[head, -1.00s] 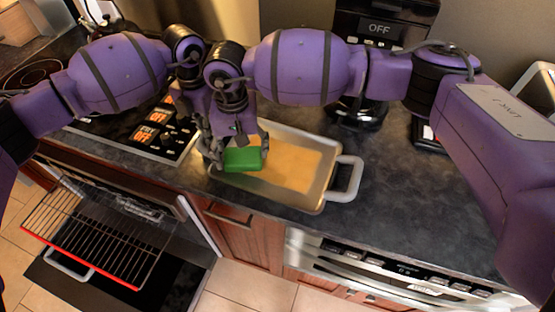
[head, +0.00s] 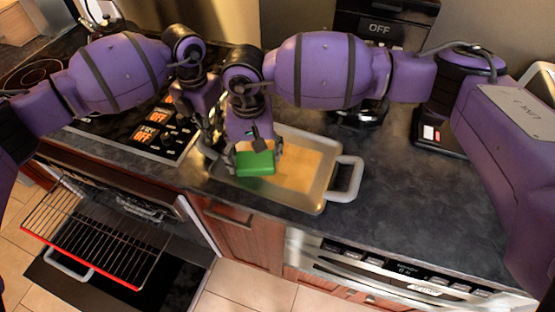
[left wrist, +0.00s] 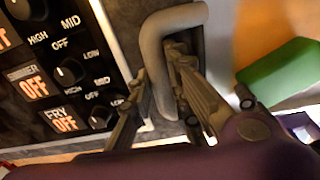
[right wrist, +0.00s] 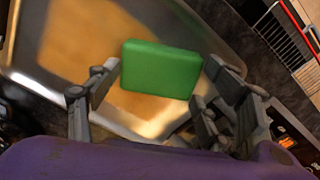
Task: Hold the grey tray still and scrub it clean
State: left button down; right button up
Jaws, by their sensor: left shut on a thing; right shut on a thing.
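The grey tray (head: 323,190) lies on the counter with a brownish-yellow stain over its floor. Its right handle (head: 347,180) is free. My left gripper (head: 210,150) is shut on the tray's left handle, which shows between its fingers in the left wrist view (left wrist: 153,60). My right gripper (head: 258,148) is shut on a green sponge (head: 256,163), over the left part of the tray. The sponge also shows between the fingers in the right wrist view (right wrist: 160,68). I cannot tell whether its underside touches the tray; the stain beneath it is hidden.
A stove control panel (head: 160,130) with knobs is just left of the tray. The oven door is open below, with a wire rack (head: 95,235) pulled out. A dark coffee machine (head: 380,30) stands behind. The counter right of the tray (head: 400,185) is clear.

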aim_at(266, 164)
jog(key=shift+s+d+f, duration=0.15)
jog(key=shift+s+d, duration=0.2)
jog(key=shift+d, duration=0.35)
jog(key=shift+s+d+f, duration=0.15)
jog(key=shift+s+d, duration=0.15)
jog(key=shift+d, duration=0.35)
jog(key=shift+s+d+r, duration=0.1)
jog(key=shift+s+d, duration=0.25)
jog(key=shift+d, duration=0.3)
jog(key=shift+s+d+r, duration=0.1)
jog(key=shift+s+d, duration=0.2)
jog(key=shift+d, duration=0.4)
jog(key=shift+s+d+r, duration=0.1)
jog(key=shift+s+d, duration=0.25)
jog(key=shift+d, duration=0.3)
jog(key=shift+d, duration=0.15)
